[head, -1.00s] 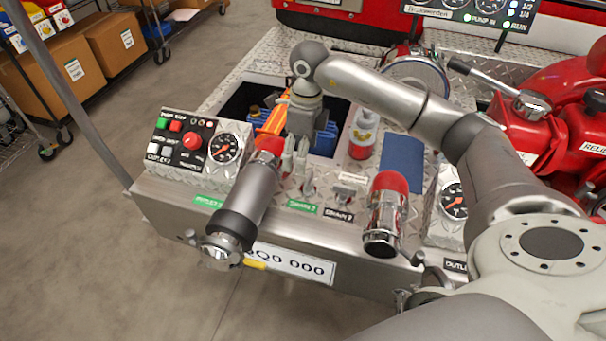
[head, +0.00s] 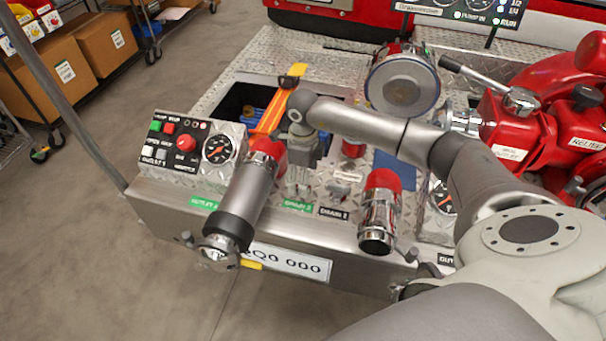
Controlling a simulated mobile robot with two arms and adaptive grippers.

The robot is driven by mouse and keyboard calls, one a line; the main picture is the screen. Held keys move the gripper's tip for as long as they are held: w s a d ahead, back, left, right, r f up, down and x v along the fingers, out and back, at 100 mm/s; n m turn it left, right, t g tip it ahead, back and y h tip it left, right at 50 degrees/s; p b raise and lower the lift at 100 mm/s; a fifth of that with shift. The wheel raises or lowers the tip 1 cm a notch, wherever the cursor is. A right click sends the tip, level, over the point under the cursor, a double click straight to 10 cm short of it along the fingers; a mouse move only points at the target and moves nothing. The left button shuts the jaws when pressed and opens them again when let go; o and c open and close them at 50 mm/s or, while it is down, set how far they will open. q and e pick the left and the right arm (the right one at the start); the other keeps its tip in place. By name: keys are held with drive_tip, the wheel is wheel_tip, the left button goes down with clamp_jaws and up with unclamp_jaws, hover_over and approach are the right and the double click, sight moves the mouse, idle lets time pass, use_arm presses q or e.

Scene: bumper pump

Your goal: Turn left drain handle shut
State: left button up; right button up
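My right gripper (head: 299,184) reaches down from the arm that comes in from the right. Its fingers are low over the panel, just behind the green drain label (head: 297,205). The left drain handle is hidden behind the fingers, so I cannot tell whether they touch it or how it is turned. The right drain handle (head: 345,177) shows behind the black drain label (head: 334,213). The gap between the fingertips is too small to judge. My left gripper is not in view.
A capped outlet pipe (head: 243,205) stands left of the gripper, and a chrome outlet with a red collar (head: 380,212) to its right. A control box with a gauge (head: 190,148) is at left. An orange tool (head: 275,112) lies in the open bin behind.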

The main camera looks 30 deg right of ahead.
drive_tip(key=c, duration=1)
drive_tip(key=shift+m, duration=0.4)
drive_tip(key=m, duration=0.3)
drive_tip(key=shift+m, duration=0.4)
drive_tip(key=m, duration=0.4)
drive_tip(key=shift+m, duration=0.3)
drive_tip(key=m, duration=0.4)
drive_tip(key=shift+r, duration=0.1)
drive_tip(key=m, duration=0.4)
drive_tip(key=shift+w+m, duration=0.1)
drive_tip(key=shift+m, duration=0.5)
